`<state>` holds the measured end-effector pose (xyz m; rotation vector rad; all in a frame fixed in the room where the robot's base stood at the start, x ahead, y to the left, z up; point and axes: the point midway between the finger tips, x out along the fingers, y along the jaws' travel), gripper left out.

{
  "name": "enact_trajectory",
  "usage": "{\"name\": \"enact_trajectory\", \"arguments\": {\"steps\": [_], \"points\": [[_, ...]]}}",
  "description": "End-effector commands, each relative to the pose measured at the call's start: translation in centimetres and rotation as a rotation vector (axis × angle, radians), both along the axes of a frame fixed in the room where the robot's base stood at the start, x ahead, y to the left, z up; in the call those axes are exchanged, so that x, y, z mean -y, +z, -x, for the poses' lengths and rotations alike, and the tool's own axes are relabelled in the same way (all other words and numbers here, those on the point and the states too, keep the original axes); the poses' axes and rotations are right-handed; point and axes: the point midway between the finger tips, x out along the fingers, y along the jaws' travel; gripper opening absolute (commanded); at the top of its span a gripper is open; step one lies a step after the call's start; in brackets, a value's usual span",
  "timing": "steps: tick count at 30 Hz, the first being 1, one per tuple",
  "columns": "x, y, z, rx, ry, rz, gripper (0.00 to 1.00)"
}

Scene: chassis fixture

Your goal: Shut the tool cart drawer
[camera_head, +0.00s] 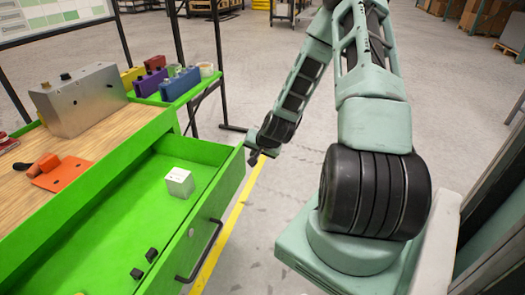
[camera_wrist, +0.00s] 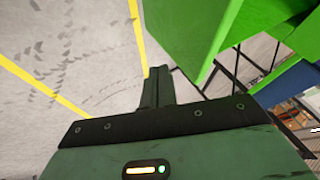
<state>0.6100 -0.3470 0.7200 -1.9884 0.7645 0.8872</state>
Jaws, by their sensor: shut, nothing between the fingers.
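The green tool cart drawer (camera_head: 211,208) is pulled open from the cart (camera_head: 120,160) in the head view. Its dark handle (camera_head: 205,258) is on the outer front face. My gripper (camera_head: 256,155) is just beyond the far front corner of the drawer, at about rim height in the picture. I cannot tell whether it touches the drawer. In the wrist view my gripper's fingers (camera_wrist: 158,76) are together with nothing between them, left of a green panel (camera_wrist: 190,35).
A white block (camera_head: 179,182) and small black pieces (camera_head: 144,262) lie in the drawer. The wooden top (camera_head: 90,160) holds a grey metal box (camera_head: 82,100) and an orange part (camera_head: 62,174). A green rack (camera_head: 182,88) with coloured parts stands behind.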

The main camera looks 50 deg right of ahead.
Motion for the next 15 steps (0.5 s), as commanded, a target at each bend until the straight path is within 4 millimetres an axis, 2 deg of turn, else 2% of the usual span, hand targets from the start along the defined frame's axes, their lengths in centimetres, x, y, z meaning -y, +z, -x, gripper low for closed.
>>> {"name": "enact_trajectory", "arguments": {"steps": [1,6,15], "points": [[-0.4,0.2,-0.8,0.001,0.004,0.0,0.0],[-0.8,0.1,-2.1,0.0,0.002,0.001,0.0],[-0.9,0.1,-2.4,0.0,0.0,0.0,0.0]]}}
